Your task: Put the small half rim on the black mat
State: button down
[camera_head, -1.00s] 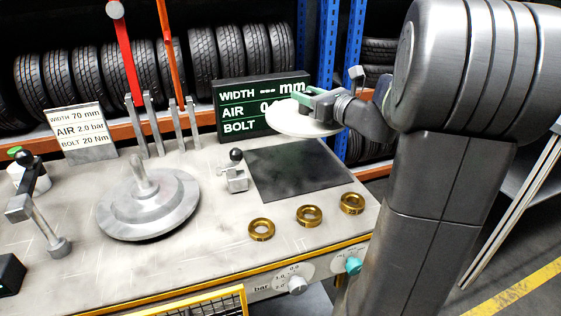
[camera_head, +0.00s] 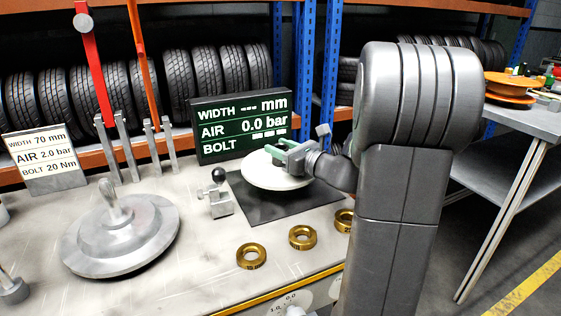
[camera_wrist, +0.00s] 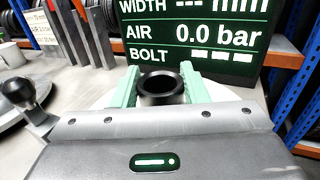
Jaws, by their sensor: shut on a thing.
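My gripper (camera_head: 281,152) is shut on a pale, round half rim (camera_head: 268,178) and holds it level over the black mat (camera_head: 296,202). In the wrist view the green fingers of my gripper (camera_wrist: 161,85) lie on both sides of the half rim's dark central ring (camera_wrist: 163,93). The pale disc of the half rim (camera_wrist: 218,99) shows behind them. The disc hides the back part of the mat. I cannot tell how far it is above the mat.
A small lever block (camera_head: 220,202) stands beside the mat. Brass rings (camera_head: 251,256) lie along the front. A display board (camera_head: 240,127) stands behind. An orange disc (camera_head: 510,88) lies on a side table.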

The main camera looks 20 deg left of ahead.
jog(key=shift+f+b, duration=0.3)
jog(key=shift+f, duration=1.25)
jog(key=shift+f, duration=0.1)
jog(key=c, duration=0.8)
grip_release()
jog(key=shift+f, duration=0.1)
jog(key=shift+c, duration=0.2)
jog(key=shift+d, duration=0.25)
jog(key=v, duration=1.1)
jog(key=shift+s+d, duration=0.2)
jog(key=shift+d, duration=0.05)
